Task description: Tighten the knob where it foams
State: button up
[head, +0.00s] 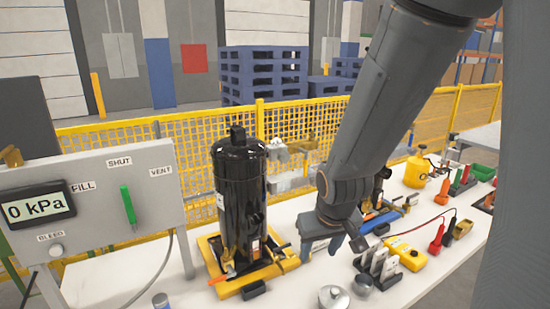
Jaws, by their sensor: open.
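A black upright compressor (238,195) stands on a yellow pallet (285,262). Small fittings show low on its right side, but any knobs there are too small to make out. I see no foam. The panel (95,195) at left has a gauge (38,205) reading 0 kPa and a green lever (128,206) below the word SHUT. A small pale knob (56,249) sits under the BLEED label. My gripper (332,250) is open, right of the compressor and apart from it, above the white bench. Its jaws look empty and are partly hidden by my wrist.
A small can (160,300), a silver lidded pot (333,297) and a grey cup (362,285) stand at the bench's front. A yellow box (405,255) and red clamps (436,240) lie at right. A yellow mesh fence (190,150) runs behind.

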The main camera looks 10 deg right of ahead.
jog(key=w+d+r+t, duration=0.15)
jog(key=w+t, duration=0.25)
jog(key=w, duration=0.5)
jog(key=n+t+y, duration=0.4)
jog(key=t+y, duration=0.2)
jog(key=t, duration=0.3)
send_near(285, 158)
jog(key=w, duration=0.2)
jog(key=p+x, duration=0.1)
jog(key=x, duration=0.1)
jog(key=p+x, duration=0.1)
jog(key=x, duration=0.4)
jog(key=shift+a+p, duration=0.25)
jog(key=shift+p, duration=0.15)
jog(key=c, duration=1)
jog(key=shift+c, duration=0.2)
